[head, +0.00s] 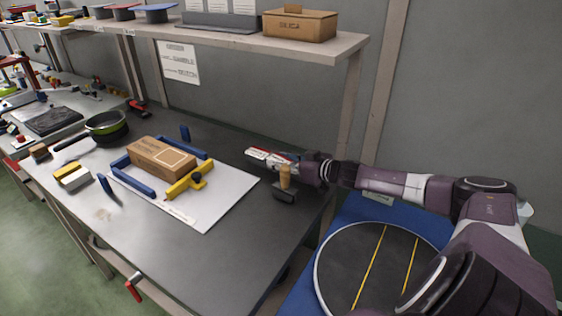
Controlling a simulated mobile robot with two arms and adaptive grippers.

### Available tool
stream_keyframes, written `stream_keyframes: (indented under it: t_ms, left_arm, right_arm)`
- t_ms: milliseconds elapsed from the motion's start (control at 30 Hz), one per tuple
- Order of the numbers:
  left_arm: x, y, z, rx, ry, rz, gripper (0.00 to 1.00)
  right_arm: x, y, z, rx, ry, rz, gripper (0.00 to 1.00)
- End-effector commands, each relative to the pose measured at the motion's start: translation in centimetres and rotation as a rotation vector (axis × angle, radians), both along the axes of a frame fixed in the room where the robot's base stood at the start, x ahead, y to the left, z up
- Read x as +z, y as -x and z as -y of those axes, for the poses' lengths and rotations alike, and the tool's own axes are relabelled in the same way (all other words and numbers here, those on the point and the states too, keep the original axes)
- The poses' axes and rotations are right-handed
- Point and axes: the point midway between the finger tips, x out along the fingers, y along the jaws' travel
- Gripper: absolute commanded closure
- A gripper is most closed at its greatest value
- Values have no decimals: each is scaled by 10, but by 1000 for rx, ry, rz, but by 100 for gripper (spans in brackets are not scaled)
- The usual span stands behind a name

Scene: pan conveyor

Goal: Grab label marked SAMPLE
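A wall sheet (181,64) carries small print, one line of which seems to read SAMPLE. Several white cards (216,6) stand in a dark holder (218,22) on the shelf, cut off by the top edge; I cannot read their print. My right gripper (268,157) is low over the back right of the table, pointing left. White and red parts show at its tip, and I cannot tell whether they are its fingers or something held. My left gripper is out of view.
A cardboard box (161,157) lies on a white board (210,208) between blue bars and a yellow clamp (190,181). A wooden-handled stamp (285,179) stands beside my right gripper. A SILICA box (299,24) sits on the shelf (333,50). The table's front right is clear.

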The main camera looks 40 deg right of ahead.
Motion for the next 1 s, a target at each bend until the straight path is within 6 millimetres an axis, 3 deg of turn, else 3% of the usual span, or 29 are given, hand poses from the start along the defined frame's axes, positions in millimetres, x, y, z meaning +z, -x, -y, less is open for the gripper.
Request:
stream_keyframes:
  t_ms: [367, 567, 767, 900, 1000]
  left_arm:
    - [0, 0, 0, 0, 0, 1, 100]
    - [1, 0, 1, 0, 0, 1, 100]
    - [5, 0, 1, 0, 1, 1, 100]
    - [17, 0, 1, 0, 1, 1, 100]
    - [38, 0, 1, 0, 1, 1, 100]
  right_arm:
    - [1, 0, 0, 0, 0, 0, 71]
    - [13, 0, 1, -1, 1, 0, 71]
    - [51, -1, 1, 1, 6, 4, 71]
    - [103, 0, 2, 0, 8, 8, 71]
    - [134, -1, 1, -1, 4, 6, 71]
